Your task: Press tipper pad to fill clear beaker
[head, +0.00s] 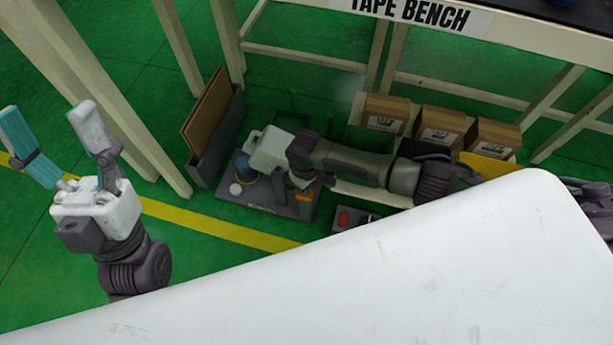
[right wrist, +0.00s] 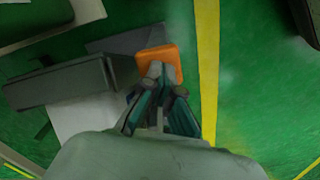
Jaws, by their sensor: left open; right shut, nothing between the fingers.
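An orange pad (head: 303,197), which looks like the tipper pad, sits at the right front of a dark grey base (head: 262,203) on the floor. It shows in the right wrist view too (right wrist: 150,52). My right gripper (right wrist: 157,68) is shut and empty, its fingertips overlapping the pad in that view; I cannot tell whether they touch it. In the head view my right arm and hand partly hide the base. A bluish vessel (head: 242,168) stands at the base's left; I cannot tell whether it is the clear beaker. My left gripper (head: 48,112) is open and empty, well to the left.
A white surface (head: 420,270) fills the front of the head view. Behind are bench legs and several cardboard boxes (head: 386,113). A grey bin with brown board (head: 207,112) stands left of the base. A red-marked box (head: 345,218) lies right. Green floor is free at left.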

